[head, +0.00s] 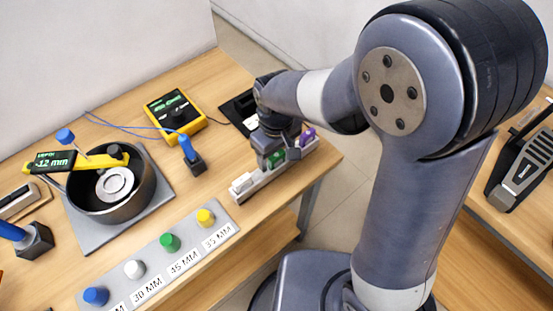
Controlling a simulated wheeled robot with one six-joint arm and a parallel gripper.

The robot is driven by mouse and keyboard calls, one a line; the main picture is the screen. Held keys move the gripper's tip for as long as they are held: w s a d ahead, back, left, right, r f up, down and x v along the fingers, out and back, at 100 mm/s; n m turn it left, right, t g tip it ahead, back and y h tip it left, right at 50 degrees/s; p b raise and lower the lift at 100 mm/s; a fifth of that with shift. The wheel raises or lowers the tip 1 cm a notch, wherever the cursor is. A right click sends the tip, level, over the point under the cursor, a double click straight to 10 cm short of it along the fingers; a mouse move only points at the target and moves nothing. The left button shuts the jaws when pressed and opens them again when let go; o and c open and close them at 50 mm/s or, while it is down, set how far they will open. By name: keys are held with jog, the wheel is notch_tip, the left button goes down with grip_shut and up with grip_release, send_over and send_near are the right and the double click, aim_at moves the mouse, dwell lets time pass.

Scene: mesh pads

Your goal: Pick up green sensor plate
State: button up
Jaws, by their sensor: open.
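A small green plate (277,159) stands upright in a light grey slotted holder (262,178) near the right edge of the table. It is partly hidden by my gripper. My gripper (274,150) points down over the holder, with its fingers open and close around the green plate. I cannot tell whether they touch it. A purple piece (307,137) stands in the same holder, to the right of the green plate.
A yellow meter (174,112) lies behind, and a blue-handled probe (188,150) stands left of the holder. A grey strip (133,281) with coloured knobs runs along the front. The table's right edge is close to the holder.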

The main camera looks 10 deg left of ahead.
aim_at(277, 155)
jog(key=c, duration=1.1)
jog(key=shift+o, duration=0.2)
jog(key=shift+r, duration=0.1)
notch_tip(277, 155, up, 10)
